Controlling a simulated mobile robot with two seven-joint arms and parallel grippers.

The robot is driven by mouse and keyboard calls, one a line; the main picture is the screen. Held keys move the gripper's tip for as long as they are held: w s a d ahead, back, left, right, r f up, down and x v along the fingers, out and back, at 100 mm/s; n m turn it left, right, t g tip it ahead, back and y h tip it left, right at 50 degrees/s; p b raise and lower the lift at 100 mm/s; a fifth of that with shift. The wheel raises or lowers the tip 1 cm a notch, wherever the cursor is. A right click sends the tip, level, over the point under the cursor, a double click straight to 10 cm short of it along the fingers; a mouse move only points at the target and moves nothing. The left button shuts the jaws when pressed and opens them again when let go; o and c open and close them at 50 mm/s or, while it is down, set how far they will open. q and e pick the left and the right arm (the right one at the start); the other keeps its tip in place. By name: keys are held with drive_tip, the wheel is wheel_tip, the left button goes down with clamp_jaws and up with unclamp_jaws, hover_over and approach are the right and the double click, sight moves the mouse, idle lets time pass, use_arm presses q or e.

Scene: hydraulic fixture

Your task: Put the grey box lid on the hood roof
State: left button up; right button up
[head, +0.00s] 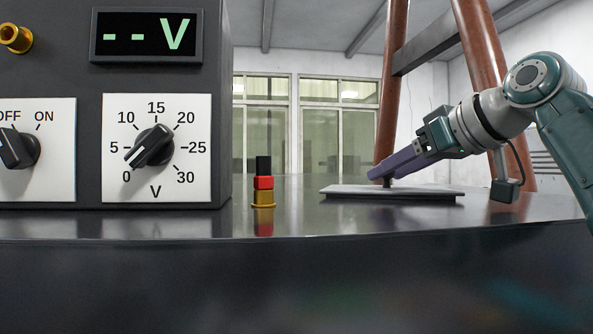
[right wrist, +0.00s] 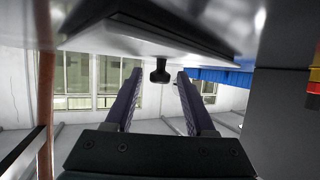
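The grey box lid (head: 425,191) is a flat plate with a dark underside edge, lying on the dark bench top right of centre in the head view. It also shows at the top of the right wrist view (right wrist: 190,25), which is upside down. Its small dark knob (right wrist: 160,70) stands between the two purple fingertips in that view, with gaps on both sides. My right gripper (head: 380,172) is open, reaching in from the right, low over the lid with its tips at the knob. My left gripper is not in view. I cannot make out the hood roof.
A dark power-supply box (head: 220,110) with dials and a voltage display stands at the left. A black, red and brass connector stack (head: 263,183) stands between it and the lid. A blue object (right wrist: 222,77) shows in the right wrist view. Reddish posts (head: 393,80) rise behind.

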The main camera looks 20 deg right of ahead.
drive_tip(key=shift+o, duration=0.2)
drive_tip(key=p+v, duration=0.2)
drive_tip(key=v, duration=0.9)
drive_tip(key=shift+s+d+r+p, duration=0.1)
drive_tip(key=shift+s+r+p, duration=0.1)
drive_tip(key=shift+s+p, duration=0.1)
drive_tip(key=shift+s, duration=0.15)
